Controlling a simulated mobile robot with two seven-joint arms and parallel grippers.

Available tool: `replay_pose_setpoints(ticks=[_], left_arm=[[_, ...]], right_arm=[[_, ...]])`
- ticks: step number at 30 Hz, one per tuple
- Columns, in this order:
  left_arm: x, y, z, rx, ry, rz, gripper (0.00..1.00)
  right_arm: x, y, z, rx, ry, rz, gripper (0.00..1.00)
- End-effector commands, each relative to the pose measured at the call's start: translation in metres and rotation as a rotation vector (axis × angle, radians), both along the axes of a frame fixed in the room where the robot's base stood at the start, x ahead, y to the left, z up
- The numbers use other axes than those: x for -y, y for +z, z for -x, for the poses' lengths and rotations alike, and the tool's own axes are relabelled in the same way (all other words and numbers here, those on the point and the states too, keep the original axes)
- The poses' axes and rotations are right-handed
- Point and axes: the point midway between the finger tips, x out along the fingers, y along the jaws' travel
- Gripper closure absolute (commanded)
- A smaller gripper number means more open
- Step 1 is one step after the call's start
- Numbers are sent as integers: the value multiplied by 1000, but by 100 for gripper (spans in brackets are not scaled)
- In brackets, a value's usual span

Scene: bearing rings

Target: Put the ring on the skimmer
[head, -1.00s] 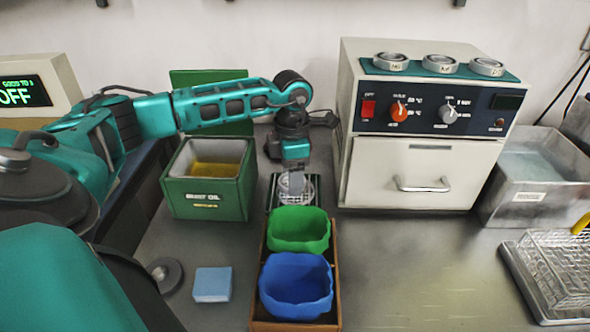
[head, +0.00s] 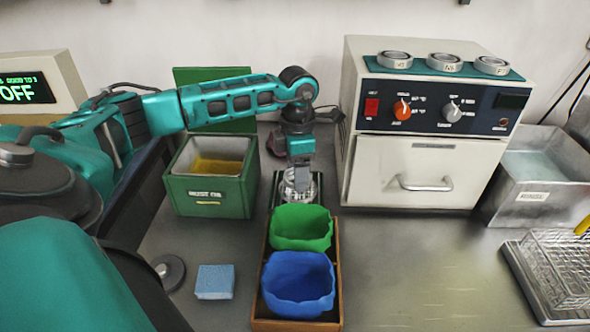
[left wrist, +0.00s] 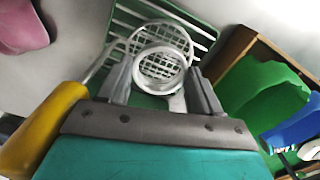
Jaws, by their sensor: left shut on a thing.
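My left gripper (head: 302,182) is over the green slatted rack (head: 265,198) behind the green bin. In the left wrist view its two fingers (left wrist: 163,85) are shut on a silver ring (left wrist: 138,62). The skimmer (left wrist: 163,29), a round wire mesh with a yellow handle (left wrist: 45,130), lies behind the ring on the slats. The ring overlaps the mesh in this view; whether they touch I cannot tell. In the head view the skimmer and held ring are small and partly hidden by the gripper. My right gripper is not in view.
A wooden tray (head: 339,290) holds a green bin (head: 302,229) and a blue bin (head: 298,284) just in front. A green oil box (head: 210,190) stands left. An oven (head: 405,180) with several rings on top stands right. A blue sponge (head: 215,281) lies front left.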

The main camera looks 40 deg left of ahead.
Motion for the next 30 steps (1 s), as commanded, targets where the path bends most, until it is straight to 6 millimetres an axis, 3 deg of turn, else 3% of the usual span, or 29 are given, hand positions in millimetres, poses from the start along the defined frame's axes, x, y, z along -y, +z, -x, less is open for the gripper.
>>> replay_pose_setpoints(ticks=[30], left_arm=[[0,-8,-1,0,0,-1,65]], right_arm=[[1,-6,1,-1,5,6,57]])
